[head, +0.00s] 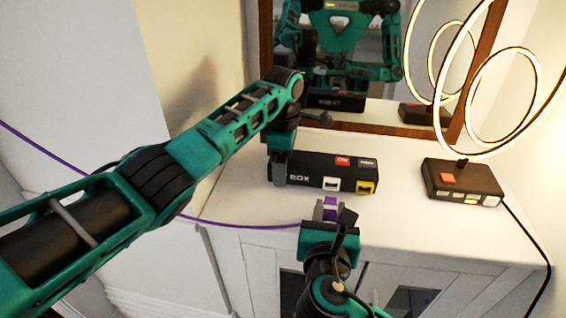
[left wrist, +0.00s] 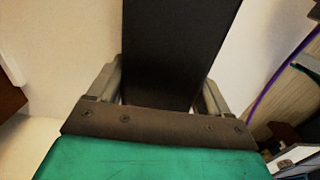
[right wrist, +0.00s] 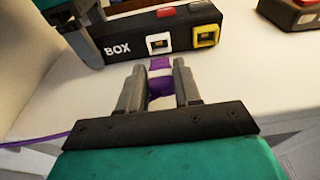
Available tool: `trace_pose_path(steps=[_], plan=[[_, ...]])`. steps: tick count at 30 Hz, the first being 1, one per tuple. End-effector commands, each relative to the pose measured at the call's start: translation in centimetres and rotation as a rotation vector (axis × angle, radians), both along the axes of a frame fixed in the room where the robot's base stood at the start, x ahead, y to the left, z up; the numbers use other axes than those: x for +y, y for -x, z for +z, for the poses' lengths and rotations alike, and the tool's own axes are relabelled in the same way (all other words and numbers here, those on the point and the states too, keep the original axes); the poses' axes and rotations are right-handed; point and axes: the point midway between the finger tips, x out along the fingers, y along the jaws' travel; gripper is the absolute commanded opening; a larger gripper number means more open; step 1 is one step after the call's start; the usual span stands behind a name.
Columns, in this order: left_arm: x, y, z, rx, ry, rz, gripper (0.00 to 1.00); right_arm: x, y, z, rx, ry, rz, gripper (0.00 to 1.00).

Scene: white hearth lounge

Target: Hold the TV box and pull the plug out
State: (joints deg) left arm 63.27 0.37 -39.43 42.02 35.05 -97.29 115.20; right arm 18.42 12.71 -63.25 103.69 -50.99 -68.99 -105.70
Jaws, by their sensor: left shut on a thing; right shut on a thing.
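The black TV box (head: 310,168) stands on the white cabinet top, with a white port and a yellow port on its front; it also shows in the right wrist view (right wrist: 135,42). My left gripper (head: 281,168) is shut on the box's left end, which fills the space between the fingers in the left wrist view (left wrist: 170,55). My right gripper (right wrist: 160,88) is shut on the purple plug (right wrist: 161,72), in front of the white port. A small gap shows between the plug and the box. The purple cable (head: 250,226) runs off left from the plug.
A wood-framed mirror (head: 375,128) stands behind the box and reflects me. The cabinet top (head: 405,225) is clear at the front right.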

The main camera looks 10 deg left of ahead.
Motion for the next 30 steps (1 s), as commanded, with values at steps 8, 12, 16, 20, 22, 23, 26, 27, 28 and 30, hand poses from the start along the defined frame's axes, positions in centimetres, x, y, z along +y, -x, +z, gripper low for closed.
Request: trace_pose_path(steps=[8, 12, 16, 20, 22, 23, 26, 27, 28, 30], plan=[[0.0, 0.0, 0.1, -0.001, 0.0, 0.0, 0.98, 0.0, 0.0, 0.0, 0.0, 0.0, 0.0, 0.04], [0.0, 0.0, 0.0, -0.001, 0.0, 0.0, 1.0, 0.0, 0.0, 0.0, 0.0, 0.0, 0.0, 0.04], [0.0, 0.0, 0.1, -0.001, 0.0, 0.0, 1.0, 0.0, 0.0, 0.0, 0.0, 0.0, 0.0, 0.04], [0.0, -0.1, 1.2, -0.004, 0.001, -0.001, 1.0, 0.0, 0.0, 0.0, 0.0, 0.0, 0.0, 0.04], [0.0, -0.1, 2.4, -0.005, 0.002, 0.0, 1.0, 0.0, 0.0, 0.0, 0.0, 0.0, 0.0, 0.04], [0.0, -0.1, 3.0, -0.004, 0.002, 0.0, 1.0, 0.0, 0.0, 0.0, 0.0, 0.0, 0.0, 0.04], [-0.1, -0.1, 5.2, -0.006, 0.003, 0.0, 1.0, 0.0, 0.0, 0.0, 0.0, 0.0, 0.0, 0.04], [-0.1, -0.1, 6.1, -0.006, 0.002, -0.001, 1.0, 0.0, 0.0, 0.0, 0.0, 0.0, 0.0, 0.04], [-0.1, -0.1, 6.8, -0.005, 0.002, 0.0, 1.0, 0.0, 0.0, 0.0, 0.0, 0.0, 0.0, 0.04], [-0.1, -0.1, 8.2, -0.004, 0.001, 0.0, 1.0, 0.0, 0.0, 0.0, 0.0, 0.0, 0.0, 0.04]])
